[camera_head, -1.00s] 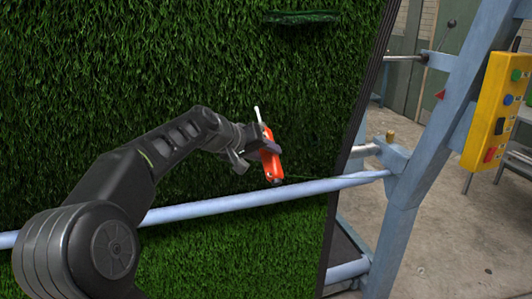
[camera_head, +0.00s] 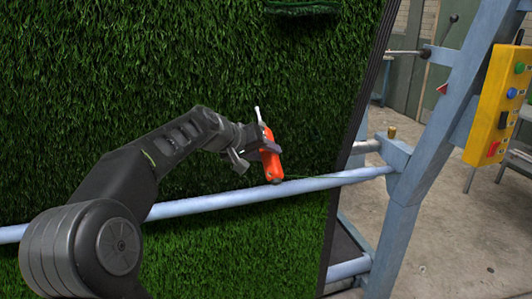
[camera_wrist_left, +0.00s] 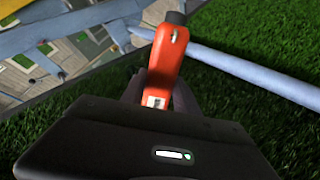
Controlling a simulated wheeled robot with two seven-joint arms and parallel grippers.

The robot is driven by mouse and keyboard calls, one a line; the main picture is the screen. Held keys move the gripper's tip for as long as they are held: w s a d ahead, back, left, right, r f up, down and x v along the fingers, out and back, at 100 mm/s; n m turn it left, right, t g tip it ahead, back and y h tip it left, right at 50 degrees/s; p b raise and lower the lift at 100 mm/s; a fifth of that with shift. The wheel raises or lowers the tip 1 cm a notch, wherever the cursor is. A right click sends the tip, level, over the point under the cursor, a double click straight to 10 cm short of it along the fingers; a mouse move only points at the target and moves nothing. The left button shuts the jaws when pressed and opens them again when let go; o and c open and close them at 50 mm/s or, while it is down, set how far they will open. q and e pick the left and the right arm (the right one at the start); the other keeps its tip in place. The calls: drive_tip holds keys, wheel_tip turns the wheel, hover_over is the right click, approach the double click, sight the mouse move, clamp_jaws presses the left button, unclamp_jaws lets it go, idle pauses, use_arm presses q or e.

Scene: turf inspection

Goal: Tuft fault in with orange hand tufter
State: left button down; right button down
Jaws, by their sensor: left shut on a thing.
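The orange hand tufter (camera_head: 270,160) is held by my left gripper (camera_head: 262,150) in front of the turf, white stem up and lower end by the pale blue rail. My left gripper is shut on it; in the left wrist view the orange tufter (camera_wrist_left: 168,58) extends from the jaws. A thin green yarn (camera_head: 322,177) runs right from its lower end. The green turf (camera_head: 130,70) stands as a steep panel behind. A dark strip (camera_head: 303,7) near the top edge may be a fault; I cannot tell. My right gripper is out of view.
The pale blue rail (camera_head: 210,203) crosses in front of the turf and also shows in the left wrist view (camera_wrist_left: 245,72). A blue frame post (camera_head: 425,150) and a yellow button box (camera_head: 496,105) stand at the right. Concrete floor (camera_head: 450,245) lies beyond.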

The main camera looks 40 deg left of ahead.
sight(275, 172)
use_arm(q)
drive_tip(key=shift+r, duration=0.1)
drive_tip(key=shift+s+d+f+b, duration=0.25)
drive_tip(key=shift+d+b, duration=0.05)
drive_tip(key=shift+b, duration=0.15)
drive_tip(key=s+d+b, duration=0.1)
drive_tip(key=s+d+f+b, duration=0.1)
drive_tip(key=d, duration=0.1)
drive_tip(key=s+d+b, duration=0.1)
drive_tip(key=d, duration=0.1)
drive_tip(key=shift+s+f, duration=0.2)
drive_tip(key=shift+f, duration=0.1)
drive_tip(key=shift+s+d+b, duration=0.25)
drive_tip(key=shift+d+b, duration=0.1)
drive_tip(key=shift+w+a, duration=0.1)
